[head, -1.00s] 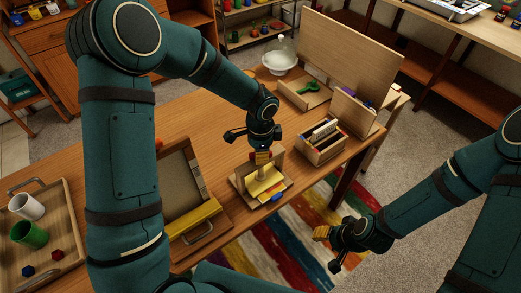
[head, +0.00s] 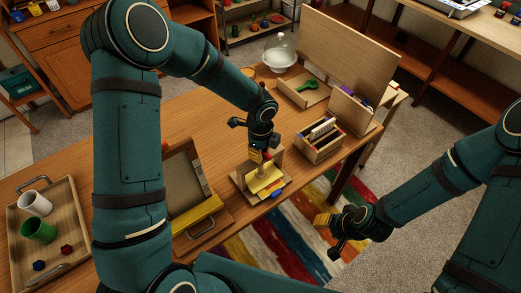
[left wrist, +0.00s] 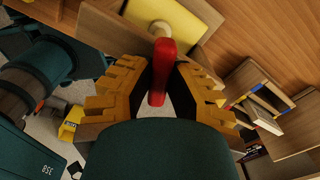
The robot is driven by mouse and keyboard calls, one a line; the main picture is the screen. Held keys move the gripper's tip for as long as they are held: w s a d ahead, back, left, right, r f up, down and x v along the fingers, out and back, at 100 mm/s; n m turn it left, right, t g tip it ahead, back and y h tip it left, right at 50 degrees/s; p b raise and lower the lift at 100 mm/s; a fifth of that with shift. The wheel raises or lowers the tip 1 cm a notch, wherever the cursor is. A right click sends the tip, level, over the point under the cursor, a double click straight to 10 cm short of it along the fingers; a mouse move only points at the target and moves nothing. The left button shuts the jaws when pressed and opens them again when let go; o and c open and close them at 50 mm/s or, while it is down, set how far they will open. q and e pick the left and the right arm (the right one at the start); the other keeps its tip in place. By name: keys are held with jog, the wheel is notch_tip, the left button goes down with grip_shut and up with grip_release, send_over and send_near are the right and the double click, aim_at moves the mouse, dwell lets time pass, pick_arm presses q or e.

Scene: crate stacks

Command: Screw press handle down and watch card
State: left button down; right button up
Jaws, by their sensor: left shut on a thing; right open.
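The screw press (head: 247,186) stands near the table's front edge, with a wooden frame, a yellow plate (head: 266,183) and a pale wooden screw. Its red handle (left wrist: 163,62) sits upright between the yellow fingers of my left gripper (left wrist: 160,85) in the left wrist view. My left gripper (head: 260,156) is shut on this handle above the plate. A small blue piece (head: 277,194) shows at the press's front; I cannot tell whether it is the card. My right gripper (head: 329,232) is open and empty, out beyond the table's front edge.
A wooden box with a yellow bar (head: 196,217) lies left of the press. A tray (head: 76,236) with cups is further left. A divided wooden holder (head: 318,151) stands to the right, near a tall board (head: 345,58). A striped rug (head: 285,245) lies below.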

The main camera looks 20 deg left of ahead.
pick_arm(q)
jog(key=shift+s+f, duration=0.1)
dwell(0.4)
jog(key=c, duration=0.9)
grip_release()
notch_tip(320, 180, up, 12)
